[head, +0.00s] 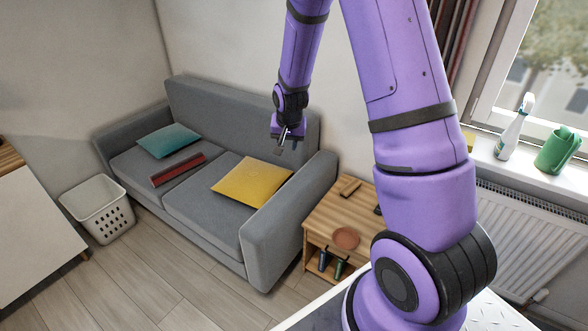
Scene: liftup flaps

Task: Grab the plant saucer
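The plant saucer (346,238) looks like a round, shallow, reddish-brown dish. It lies on the top of the small wooden side table (325,213), near the table's front edge. My gripper (284,148) hangs from my purple arm, pointing down, in front of the sofa's backrest in the picture. It is above and to the left of the saucer, well apart from it. The fingers are small and dark here, and I cannot tell whether they are open or shut. I see nothing held in them.
A small wooden item (350,186) lies at the back of the side table; bottles (324,260) stand on its lower shelf. The grey sofa (272,240) borders it on the left. A spray bottle (514,130) and green watering can (558,150) stand on the windowsill. My arm hides the table's right side.

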